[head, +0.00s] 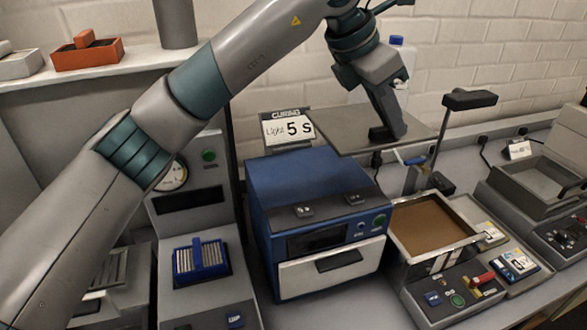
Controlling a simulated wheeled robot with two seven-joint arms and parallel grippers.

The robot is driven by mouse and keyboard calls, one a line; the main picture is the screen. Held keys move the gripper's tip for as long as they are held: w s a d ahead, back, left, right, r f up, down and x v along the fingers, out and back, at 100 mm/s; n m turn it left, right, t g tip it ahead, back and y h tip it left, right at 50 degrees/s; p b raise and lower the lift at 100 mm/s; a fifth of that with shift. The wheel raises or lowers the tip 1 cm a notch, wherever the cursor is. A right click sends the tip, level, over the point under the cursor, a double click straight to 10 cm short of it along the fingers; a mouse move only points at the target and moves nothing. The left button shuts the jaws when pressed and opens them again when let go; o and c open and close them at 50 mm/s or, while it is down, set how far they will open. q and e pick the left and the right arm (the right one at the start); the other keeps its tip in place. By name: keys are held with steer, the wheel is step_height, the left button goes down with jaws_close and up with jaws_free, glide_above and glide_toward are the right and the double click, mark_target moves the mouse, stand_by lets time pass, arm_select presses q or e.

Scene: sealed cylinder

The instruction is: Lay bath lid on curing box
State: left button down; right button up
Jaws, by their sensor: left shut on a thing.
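The curing box (290,180) is a blue unit with a pale drawer front, standing in the middle of the bench with its drawer shut. The bath lid (350,128) is a flat grey plate with a dark handle on top. My left gripper (388,125) is shut on this handle. The lid looks roughly level, behind and to the right of the box's top in the picture; I cannot tell its exact height. The bath (435,226), right of the box, is uncovered and shows brown contents. My right gripper is not in view.
A curing sign (288,129) reading 5 s stands behind the box. A machine with a dial and a blue rack (201,258) stands to the left. A dark-headed post (469,99) and a blue-capped bottle (397,57) are near the lid. A grey tray unit (545,168) is at right.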

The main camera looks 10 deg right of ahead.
mark_target(360, 134)
arm_select(q)
steer(key=shift+d, duration=0.15)
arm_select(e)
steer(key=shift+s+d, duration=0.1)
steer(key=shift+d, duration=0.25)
